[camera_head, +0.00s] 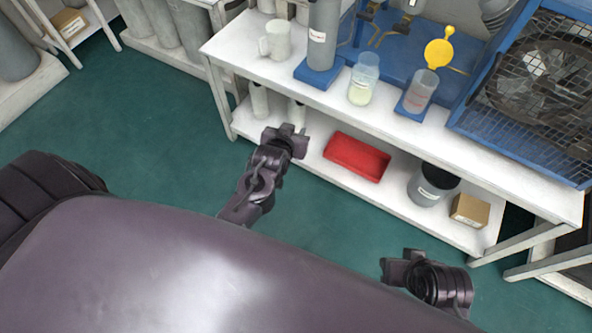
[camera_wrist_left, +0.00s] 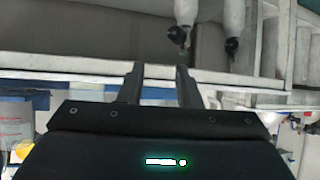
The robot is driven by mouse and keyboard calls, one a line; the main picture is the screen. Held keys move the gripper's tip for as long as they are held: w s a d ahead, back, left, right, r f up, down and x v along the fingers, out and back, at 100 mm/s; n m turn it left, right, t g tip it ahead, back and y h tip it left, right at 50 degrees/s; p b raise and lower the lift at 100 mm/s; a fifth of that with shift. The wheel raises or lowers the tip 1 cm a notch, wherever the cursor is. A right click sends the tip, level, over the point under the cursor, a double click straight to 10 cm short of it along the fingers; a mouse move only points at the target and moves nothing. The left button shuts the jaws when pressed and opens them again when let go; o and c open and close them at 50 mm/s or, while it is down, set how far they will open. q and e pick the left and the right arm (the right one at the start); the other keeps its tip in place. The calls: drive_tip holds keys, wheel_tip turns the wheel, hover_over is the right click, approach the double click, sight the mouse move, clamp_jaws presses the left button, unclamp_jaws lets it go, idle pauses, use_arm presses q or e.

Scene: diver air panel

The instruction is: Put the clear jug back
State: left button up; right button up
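Two clear vessels stand on the white bench top in the head view. One is a clear jug (camera_head: 362,80) with pale yellow-green liquid, standing on the bare white surface. The other is a clear container (camera_head: 418,92) with red marks, on a small blue base. I cannot tell which one the task names. My left gripper (camera_head: 290,140) is in front of the bench, left of and apart from both vessels. In the left wrist view its two fingers (camera_wrist_left: 160,85) are apart with nothing between them. My right gripper (camera_head: 396,270) is low before the bench, empty as far as I see; its finger gap is unclear.
A yellow scoop-like piece (camera_head: 439,50) is above the blue base. A white mug (camera_head: 276,41) and a grey bottle (camera_head: 322,35) stand at left. A blue caged fan (camera_head: 540,85) is at right. The lower shelf holds a red tray (camera_head: 356,157), grey bucket (camera_head: 431,184) and carton (camera_head: 470,210).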

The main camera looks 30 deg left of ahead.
use_arm(q)
drive_tip(key=s+d+m+g+h, duration=0.2)
drive_tip(key=s+d, duration=0.3)
drive_tip(key=s, duration=0.5)
drive_tip(key=s+d+m+g+h, duration=0.1)
drive_tip(key=s+d+m+g, duration=0.3)
drive_tip(key=s, duration=0.7)
drive_tip(key=shift+s+d+g+h, duration=0.2)
drive_tip(key=shift+d+g+h, duration=0.2)
drive_tip(key=shift+d+g, duration=0.65)
drive_tip(key=shift+d+t, duration=0.2)
drive_tip(key=shift+t, duration=0.05)
